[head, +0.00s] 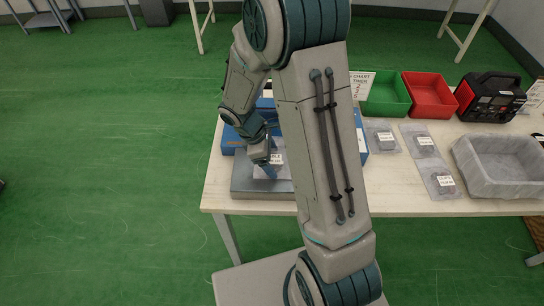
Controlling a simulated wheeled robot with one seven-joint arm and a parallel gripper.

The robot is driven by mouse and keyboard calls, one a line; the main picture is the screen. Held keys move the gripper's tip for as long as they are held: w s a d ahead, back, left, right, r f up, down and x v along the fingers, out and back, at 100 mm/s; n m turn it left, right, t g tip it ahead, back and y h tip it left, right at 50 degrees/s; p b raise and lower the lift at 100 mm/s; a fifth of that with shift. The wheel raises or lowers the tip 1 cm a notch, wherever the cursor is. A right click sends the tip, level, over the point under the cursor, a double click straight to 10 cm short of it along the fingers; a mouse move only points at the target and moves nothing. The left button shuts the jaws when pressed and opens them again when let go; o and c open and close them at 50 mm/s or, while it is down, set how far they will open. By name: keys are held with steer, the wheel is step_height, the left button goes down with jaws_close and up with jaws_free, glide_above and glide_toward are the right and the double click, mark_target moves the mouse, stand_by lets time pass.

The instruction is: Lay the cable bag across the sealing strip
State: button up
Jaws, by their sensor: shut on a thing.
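My gripper (267,169) is at the left end of the table in the head view, low over a grey platform, and is shut on a clear bag (277,160) with a white label. The bag is small here and partly hidden by the gripper and arm, so its contents and label text are unreadable. A blue device (229,139) stands right behind the platform (245,183). My arm covers much of its middle. I cannot make out the sealing strip or whether the bag touches it.
Several labelled clear bags (441,183) lie right of my arm. Behind them are a green bin (388,93), a red bin (430,95) and a black-and-red unit (490,97). A grey tray (500,185) stands at the right. The table's front edge (420,211) is close.

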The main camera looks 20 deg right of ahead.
steer(key=shift+f, duration=0.25)
steer(key=o, duration=1)
steer(key=shift+r, duration=0.1)
steer(key=shift+r, duration=0.1)
steer(key=v, duration=1.1)
steer(key=s+d+r+m+t+y, duration=0.2)
steer(key=s+r+m, duration=0.3)
steer(key=s+m, duration=0.2)
steer(key=s+d+r+m+t+y, duration=0.2)
steer(key=s+r+m, duration=0.3)
steer(key=s+m, duration=0.2)
steer(key=shift+s+r, duration=0.25)
steer(key=shift+s, duration=0.6)
